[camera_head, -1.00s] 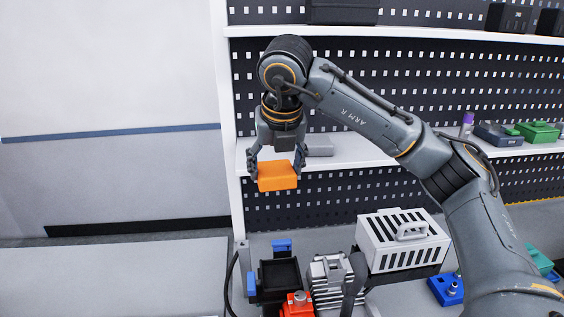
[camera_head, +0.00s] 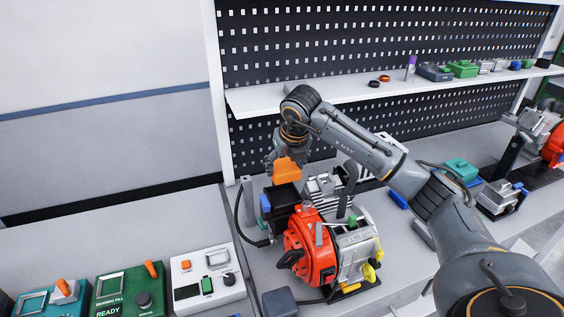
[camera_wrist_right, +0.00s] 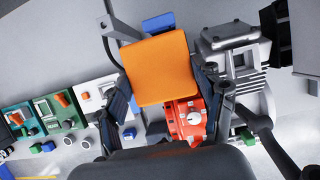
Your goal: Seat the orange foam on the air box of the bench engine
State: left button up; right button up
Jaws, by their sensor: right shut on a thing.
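The orange foam (camera_head: 287,172) is a block held by my right gripper (camera_head: 286,163), which is shut on it. The foam also fills the middle of the right wrist view (camera_wrist_right: 157,68), between the two fingers (camera_wrist_right: 160,88). The bench engine (camera_head: 312,248) is red with grey metal parts. Its black air box (camera_head: 281,202) with blue clips is just below the foam in the head view. The foam covers most of the air box in the wrist view, where a blue clip (camera_wrist_right: 158,22) shows past its edge. Whether they touch is unclear. My left gripper is not in view.
Several control boxes, including a white one (camera_head: 207,278), stand at the front left. A black cable loops left of the engine. Behind are a shelf (camera_head: 330,92) and a perforated panel. Another engine (camera_head: 545,140) is at the far right.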

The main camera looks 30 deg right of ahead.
aim_at(285, 179)
jog(key=shift+f+b, duration=0.3)
jog(key=shift+f, duration=0.3)
jog(key=shift+a+f+b, duration=0.15)
jog(key=shift+f+b, duration=0.3)
jog(key=shift+f, duration=0.2)
jog(key=shift+f+b, duration=0.6)
jog(key=shift+f, duration=0.45)
jog(key=shift+f+b, duration=1.5)
jog(key=shift+f, duration=0.3)
